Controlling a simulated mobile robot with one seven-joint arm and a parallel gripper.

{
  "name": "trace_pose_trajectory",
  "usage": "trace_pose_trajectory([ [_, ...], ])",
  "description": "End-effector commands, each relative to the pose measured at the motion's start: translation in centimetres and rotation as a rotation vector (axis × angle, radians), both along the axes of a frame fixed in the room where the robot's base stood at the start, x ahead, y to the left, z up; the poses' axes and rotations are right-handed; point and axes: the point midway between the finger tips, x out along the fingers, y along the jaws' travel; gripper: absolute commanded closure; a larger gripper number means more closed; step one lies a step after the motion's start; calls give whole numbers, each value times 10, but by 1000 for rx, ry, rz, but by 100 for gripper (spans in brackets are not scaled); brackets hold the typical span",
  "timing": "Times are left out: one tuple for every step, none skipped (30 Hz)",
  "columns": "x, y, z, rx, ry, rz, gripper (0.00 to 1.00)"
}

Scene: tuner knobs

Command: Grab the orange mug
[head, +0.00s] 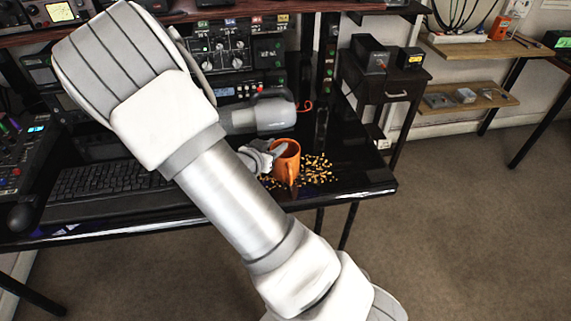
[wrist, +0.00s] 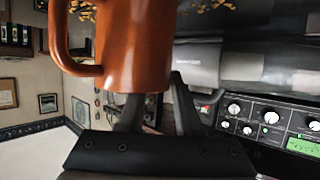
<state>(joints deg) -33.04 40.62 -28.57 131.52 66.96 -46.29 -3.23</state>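The orange mug (head: 287,164) stands upright on the black desk, near its right front corner. My gripper (head: 273,151) is at the mug's left side in the head view, and part of it overlaps the mug's edge. In the wrist view the mug (wrist: 138,45) fills the upper left, with its handle pointing left. My gripper's two fingers (wrist: 158,95) are spread with a gap between them. The left finger's tip meets the mug's outline and is partly hidden by it; the right finger is beside the mug. I cannot tell whether either finger touches it.
Small yellow pieces (head: 317,169) lie scattered around the mug. A grey cylindrical device (head: 262,115) lies behind it, below racks of knobbed equipment (head: 225,50). A keyboard (head: 105,180) is on the left, partly behind my arm. The desk's right front corner (head: 370,184) is clear.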

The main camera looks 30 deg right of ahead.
Motion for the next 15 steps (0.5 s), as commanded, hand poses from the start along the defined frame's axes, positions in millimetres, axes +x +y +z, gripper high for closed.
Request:
trace_pose_trajectory([
  [0, 0, 0, 0, 0, 1, 78],
  [0, 0, 0, 0, 0, 1, 84],
  [0, 0, 0, 0, 0, 1, 91],
  [0, 0, 0, 0, 0, 1, 96],
  [0, 0, 0, 0, 0, 1, 100],
  [0, 0, 0, 0, 0, 1, 100],
  [0, 0, 0, 0, 0, 1, 100],
  [0, 0, 0, 0, 0, 1, 100],
  [0, 0, 0, 0, 0, 0, 100],
  [0, 0, 0, 0, 0, 0, 100],
  [0, 0, 0, 0, 0, 0, 100],
  [0, 0, 0, 0, 0, 0, 100],
  [0, 0, 0, 0, 0, 0, 100],
  [0, 0, 0, -1, 1, 0, 100],
  [0, 0, 0, -1, 1, 0, 100],
])
